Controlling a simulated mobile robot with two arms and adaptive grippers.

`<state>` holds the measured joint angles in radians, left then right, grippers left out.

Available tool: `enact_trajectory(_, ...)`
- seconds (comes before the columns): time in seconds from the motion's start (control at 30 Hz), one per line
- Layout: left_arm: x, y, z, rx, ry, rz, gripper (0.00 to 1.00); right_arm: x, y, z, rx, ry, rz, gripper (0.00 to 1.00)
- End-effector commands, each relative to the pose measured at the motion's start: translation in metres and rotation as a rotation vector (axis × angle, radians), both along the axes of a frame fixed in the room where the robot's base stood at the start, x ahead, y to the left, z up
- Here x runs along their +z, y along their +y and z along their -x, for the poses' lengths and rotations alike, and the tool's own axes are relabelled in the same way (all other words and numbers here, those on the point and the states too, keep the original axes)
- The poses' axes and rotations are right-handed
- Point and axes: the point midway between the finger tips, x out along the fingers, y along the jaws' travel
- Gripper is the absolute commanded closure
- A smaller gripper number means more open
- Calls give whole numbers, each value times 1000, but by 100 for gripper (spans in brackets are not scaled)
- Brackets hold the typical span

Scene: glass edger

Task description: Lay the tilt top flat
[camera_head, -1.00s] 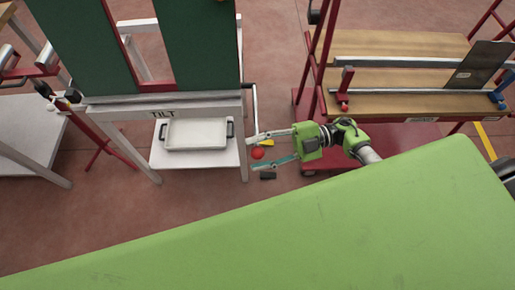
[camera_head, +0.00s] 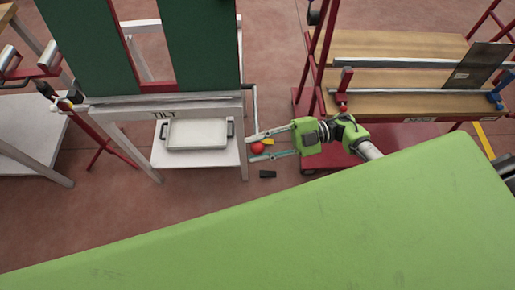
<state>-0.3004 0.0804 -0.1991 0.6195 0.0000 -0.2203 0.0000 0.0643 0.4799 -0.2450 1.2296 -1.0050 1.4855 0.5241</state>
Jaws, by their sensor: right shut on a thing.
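The tilt top (camera_head: 200,50) is two dark green panels with a gap between them, standing steeply upright on a white frame marked TILT (camera_head: 165,113). A thin grey lever (camera_head: 256,105) hangs at the frame's right side, and a red ball knob (camera_head: 257,148) shows at its lower end. My right gripper (camera_head: 254,148) reaches in from the right and is shut on the red knob, with one finger above and one below. My left gripper is not in view.
A white tray (camera_head: 197,134) with dark handles lies on the frame's lower shelf (camera_head: 175,160). A red-framed cart with wooden slats (camera_head: 390,75) stands at the right. A grey table (camera_head: 30,135) is at the left. A small black block (camera_head: 268,174) lies below the gripper.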

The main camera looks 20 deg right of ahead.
Motion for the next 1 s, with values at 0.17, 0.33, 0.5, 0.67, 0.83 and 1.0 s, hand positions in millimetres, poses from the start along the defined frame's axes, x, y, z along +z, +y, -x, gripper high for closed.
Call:
enact_trajectory(0.17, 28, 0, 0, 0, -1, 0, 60, 48, -4, -15, 0, 115, -42, 100)
enact_trajectory(0.33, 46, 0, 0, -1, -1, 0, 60, 88, -10, -35, 0, 264, -84, 100)
enact_trajectory(0.5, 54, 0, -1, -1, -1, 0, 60, 122, -17, -62, 0, 419, -129, 100)
enact_trajectory(0.67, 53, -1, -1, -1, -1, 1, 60, 150, -26, -93, -2, 563, -171, 100)
enact_trajectory(0.83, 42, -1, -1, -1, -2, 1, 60, 174, -37, -130, -4, 717, -216, 100)
enact_trajectory(1.0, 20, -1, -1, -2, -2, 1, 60, 191, -48, -169, -4, 869, -262, 100)
